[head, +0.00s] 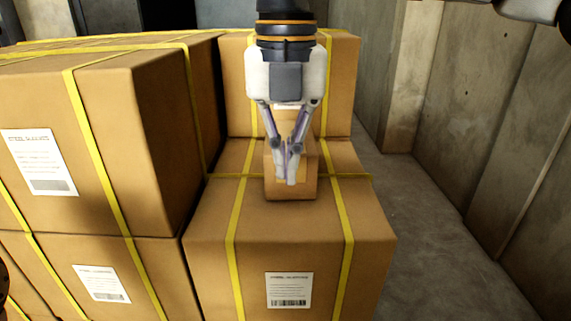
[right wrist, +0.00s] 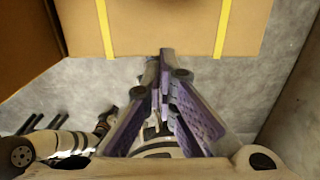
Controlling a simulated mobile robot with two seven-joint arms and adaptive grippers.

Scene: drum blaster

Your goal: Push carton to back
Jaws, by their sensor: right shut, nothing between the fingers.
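A small brown carton (head: 291,188) stands on top of a large strapped box (head: 210,232) in the head view. My right gripper (head: 290,178) is shut and empty. In the head view it overlaps the near face of the small carton and partly hides it. I cannot tell whether the fingertips touch it. In the right wrist view the shut fingers (right wrist: 163,58) point toward a brown box face with two yellow straps (right wrist: 222,28). My left gripper is not in view.
Big strapped boxes (head: 105,105) are stacked at the left. Another strapped box (head: 341,80) stands behind the small carton. A concrete wall (head: 470,90) runs along the right, with bare floor (head: 425,230) between it and the boxes.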

